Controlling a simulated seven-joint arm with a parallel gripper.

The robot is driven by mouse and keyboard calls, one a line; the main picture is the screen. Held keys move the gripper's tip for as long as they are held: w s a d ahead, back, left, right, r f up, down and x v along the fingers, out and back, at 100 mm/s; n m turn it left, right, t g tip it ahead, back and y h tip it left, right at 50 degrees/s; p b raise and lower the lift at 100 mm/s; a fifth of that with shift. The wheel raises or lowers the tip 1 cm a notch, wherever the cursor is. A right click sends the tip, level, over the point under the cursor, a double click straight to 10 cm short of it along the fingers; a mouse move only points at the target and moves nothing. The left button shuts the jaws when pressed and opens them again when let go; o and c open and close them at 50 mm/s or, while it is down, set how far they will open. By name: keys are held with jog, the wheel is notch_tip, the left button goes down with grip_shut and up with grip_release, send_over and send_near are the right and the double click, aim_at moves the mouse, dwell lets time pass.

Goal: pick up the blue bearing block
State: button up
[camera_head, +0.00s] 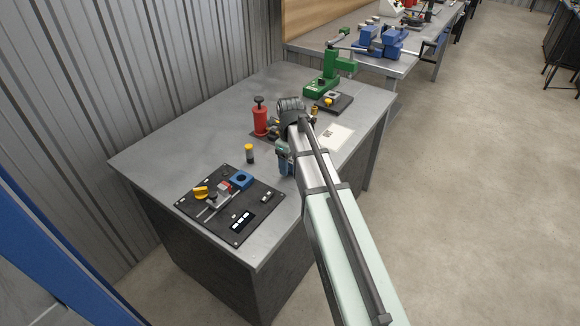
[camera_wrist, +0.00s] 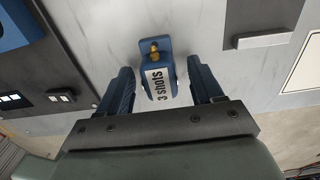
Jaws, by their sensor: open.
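The blue bearing block (camera_head: 241,180), a squat block with a round dark opening, sits on a black board on the near bench. In the wrist view, a blue piece that looks like the same block (camera_wrist: 12,28) is cut off at the upper left, outside my jaws. My gripper (camera_wrist: 160,82) is open, its two blue fingers pointing at the bench top. Between and just past them is another blue item (camera_wrist: 157,62) with brass fittings and a "3 shots" label; I cannot tell if the fingers touch it. In the head view my gripper (camera_head: 285,160) is right of the board, partly hidden by my arm.
The black board (camera_head: 215,228) also carries a yellow knob, rods and white labels. A yellow-topped cylinder (camera_head: 249,154) stands behind it. A red pump-like bottle (camera_head: 260,118) and a green press (camera_head: 322,82) stand farther back. The bench's left rear (camera_head: 165,150) is clear.

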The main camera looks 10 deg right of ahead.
grip_shut()
dwell(0.6)
